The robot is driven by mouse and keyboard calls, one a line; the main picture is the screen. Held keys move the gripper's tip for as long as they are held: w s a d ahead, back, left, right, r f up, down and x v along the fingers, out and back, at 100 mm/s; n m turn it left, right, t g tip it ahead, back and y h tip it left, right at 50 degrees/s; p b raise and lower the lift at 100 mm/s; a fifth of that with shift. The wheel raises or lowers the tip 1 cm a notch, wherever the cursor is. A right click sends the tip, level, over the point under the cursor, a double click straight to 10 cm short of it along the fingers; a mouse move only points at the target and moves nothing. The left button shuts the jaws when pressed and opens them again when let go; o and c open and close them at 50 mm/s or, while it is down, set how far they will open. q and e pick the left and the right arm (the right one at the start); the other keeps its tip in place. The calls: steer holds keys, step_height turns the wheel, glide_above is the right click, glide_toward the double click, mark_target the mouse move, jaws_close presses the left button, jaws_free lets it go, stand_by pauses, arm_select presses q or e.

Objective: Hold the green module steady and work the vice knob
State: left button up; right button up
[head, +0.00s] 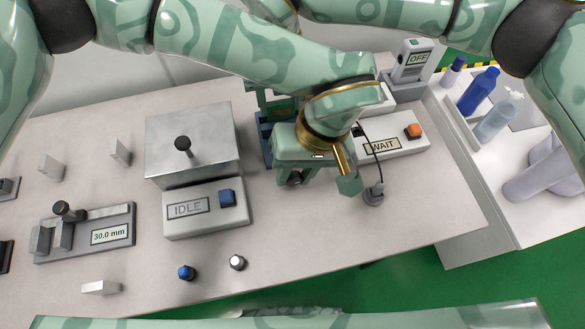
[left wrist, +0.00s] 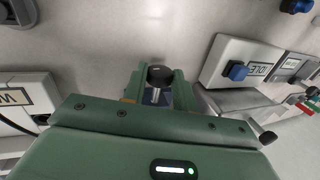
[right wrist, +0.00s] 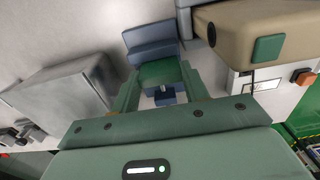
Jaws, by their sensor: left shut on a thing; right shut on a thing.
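The green module (right wrist: 160,74) sits in the blue vice (right wrist: 152,48), between the fingers of my right gripper (right wrist: 160,88) in the right wrist view. My right gripper is shut on the module. In the left wrist view my left gripper (left wrist: 156,88) is shut on the black vice knob (left wrist: 159,75), whose metal screw shows below it. In the head view my left gripper (head: 296,176) is low at the vice's near side, and its arm covers much of the vice (head: 265,138). The module is largely hidden there.
A metal box (head: 192,140) and an IDLE box (head: 204,208) stand left of the vice. A WAIT box (head: 392,142) and an OFF unit (head: 412,62) stand right. A cable post (head: 373,194) is near my left gripper. Small caps (head: 187,272) lie in front. Bottles (head: 479,90) stand far right.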

arm_select(q)
steer(key=y, duration=0.4)
steer(key=shift+d+f+g, duration=0.2)
steer(key=shift+d+g, duration=0.2)
steer(key=shift+w+y, duration=0.1)
steer(key=shift+y, duration=0.6)
steer(key=shift+d+g+y, duration=0.1)
steer(key=shift+g+y, duration=0.2)
steer(key=shift+y, duration=0.1)
steer(key=o, duration=1)
steer(key=shift+f, duration=0.1)
